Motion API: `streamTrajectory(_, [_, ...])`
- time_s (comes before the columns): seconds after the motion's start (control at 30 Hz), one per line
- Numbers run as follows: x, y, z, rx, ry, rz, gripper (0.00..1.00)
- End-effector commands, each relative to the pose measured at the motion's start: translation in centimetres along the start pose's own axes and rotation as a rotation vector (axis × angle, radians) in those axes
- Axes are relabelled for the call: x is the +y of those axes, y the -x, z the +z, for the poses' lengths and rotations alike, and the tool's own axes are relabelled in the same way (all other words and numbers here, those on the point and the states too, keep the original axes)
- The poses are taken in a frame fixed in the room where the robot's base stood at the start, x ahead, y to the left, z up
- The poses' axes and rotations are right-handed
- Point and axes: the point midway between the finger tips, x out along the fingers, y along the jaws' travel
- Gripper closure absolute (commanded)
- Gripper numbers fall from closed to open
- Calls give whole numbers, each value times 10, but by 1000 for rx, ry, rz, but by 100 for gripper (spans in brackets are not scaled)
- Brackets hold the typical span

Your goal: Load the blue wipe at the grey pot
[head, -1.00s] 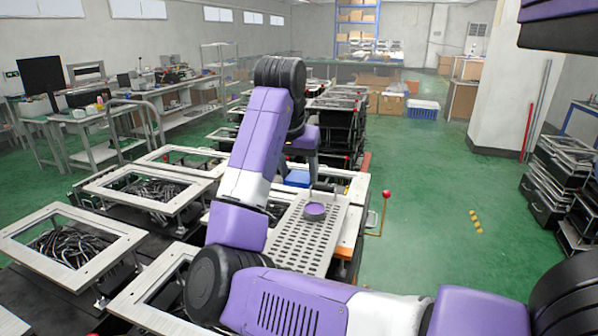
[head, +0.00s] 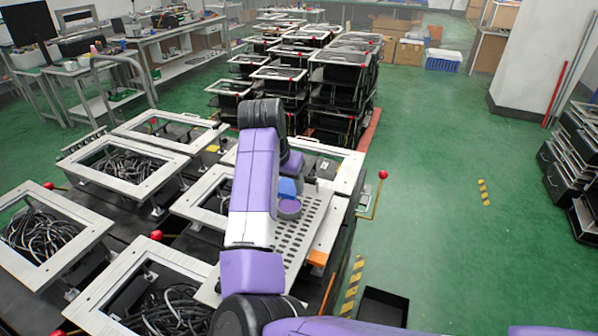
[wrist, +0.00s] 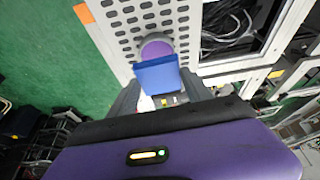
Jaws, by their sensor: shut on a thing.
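My gripper (wrist: 161,92) is shut on the blue wipe (wrist: 158,75), a small flat blue piece between the fingers. The pot, a low round thing with a purple top and grey rim (wrist: 156,49), stands on a perforated light plate (wrist: 125,22). In the head view the pot (head: 289,208) is right beside my arm. The wipe overlaps the pot's near edge in the wrist view. I cannot tell whether they touch.
Pale frames with dark cables (head: 130,166) and red-knobbed levers surround the plate on the left. A red-knobbed lever (head: 383,175) stands at the right. A black open bin (head: 382,306) is on the floor. The green floor (head: 440,230) at right is mostly clear.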

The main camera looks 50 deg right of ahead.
Motion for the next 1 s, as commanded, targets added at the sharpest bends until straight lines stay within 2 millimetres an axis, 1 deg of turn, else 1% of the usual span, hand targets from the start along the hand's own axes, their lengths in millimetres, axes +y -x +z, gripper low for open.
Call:
streamTrajectory(0.1, [-4, -1, -4, 0, -21, 7, 75])
streamTrajectory(0.27, [-3, -7, -2, 0, -29, 10, 75])
streamTrajectory(0.47, [-3, -22, 5, 0, -28, 11, 75])
streamTrajectory(0.7, [-2, -46, 14, 0, -28, 10, 75])
streamTrajectory(0.83, [-3, -53, 18, 0, -28, 10, 75])
streamTrajectory(1.0, [-2, -56, 19, 0, -28, 10, 75])
